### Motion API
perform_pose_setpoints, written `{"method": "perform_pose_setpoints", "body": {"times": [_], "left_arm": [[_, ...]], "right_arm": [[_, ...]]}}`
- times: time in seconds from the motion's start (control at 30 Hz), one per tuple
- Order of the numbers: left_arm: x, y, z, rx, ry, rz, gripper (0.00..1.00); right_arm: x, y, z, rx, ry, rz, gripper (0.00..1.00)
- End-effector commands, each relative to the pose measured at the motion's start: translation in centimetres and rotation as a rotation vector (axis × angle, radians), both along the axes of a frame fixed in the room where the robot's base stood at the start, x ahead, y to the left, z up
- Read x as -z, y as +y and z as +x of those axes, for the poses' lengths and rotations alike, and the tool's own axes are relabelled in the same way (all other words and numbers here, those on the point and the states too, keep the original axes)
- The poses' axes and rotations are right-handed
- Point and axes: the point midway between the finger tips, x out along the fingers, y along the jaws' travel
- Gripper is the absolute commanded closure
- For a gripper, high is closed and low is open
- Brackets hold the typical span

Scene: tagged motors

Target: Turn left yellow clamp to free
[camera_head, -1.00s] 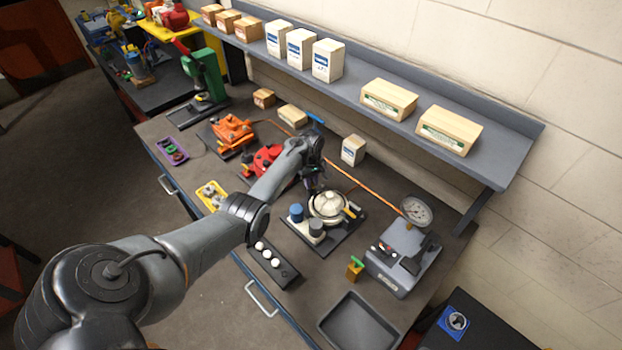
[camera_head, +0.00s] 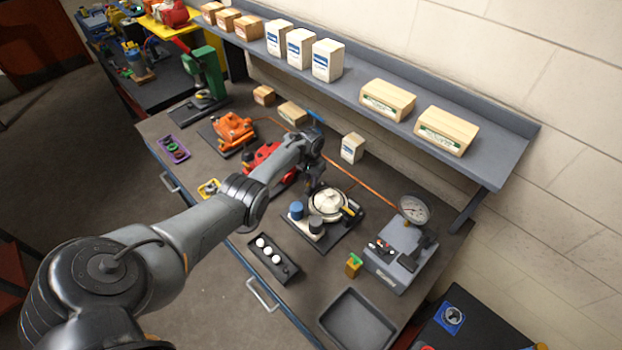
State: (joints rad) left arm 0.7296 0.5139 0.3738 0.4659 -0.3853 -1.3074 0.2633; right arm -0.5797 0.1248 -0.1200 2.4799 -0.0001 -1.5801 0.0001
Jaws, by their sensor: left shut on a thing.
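A cream-coloured round motor (camera_head: 328,203) sits on a dark base plate on the bench, with a blue cylinder (camera_head: 296,210) and a grey cylinder (camera_head: 316,225) at its left front. A yellow clamp with a dark part (camera_head: 351,211) shows at the motor's right side. My left gripper (camera_head: 314,184) is at the motor's upper left edge, pointing down and shut on the left yellow clamp. That clamp is mostly hidden behind the fingers. My right gripper is out of view.
A gauge box (camera_head: 399,256) stands right of the motor, with a small yellow-green block (camera_head: 353,266) before it. An empty grey tray (camera_head: 357,321) and a dark holder with white balls (camera_head: 273,258) are nearer. A red motor (camera_head: 262,160) lies behind my arm. A shelf (camera_head: 420,133) overhangs the bench.

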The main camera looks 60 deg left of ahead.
Motion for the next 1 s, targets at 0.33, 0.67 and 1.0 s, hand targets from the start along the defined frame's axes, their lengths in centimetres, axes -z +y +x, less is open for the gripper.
{"method": "perform_pose_setpoints", "body": {"times": [0.33, 0.67, 1.0], "left_arm": [[-0.12, 0.03, -0.01, 0.223, 0.002, 0.000, 1.00], [-0.12, 0.00, 0.01, 0.303, 0.001, 0.000, 1.00], [-0.12, 0.00, 0.01, 0.308, 0.001, 0.000, 1.00]], "right_arm": [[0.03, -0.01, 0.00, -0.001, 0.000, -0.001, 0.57], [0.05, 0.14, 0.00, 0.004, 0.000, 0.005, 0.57], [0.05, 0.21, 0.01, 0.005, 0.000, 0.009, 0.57]]}}
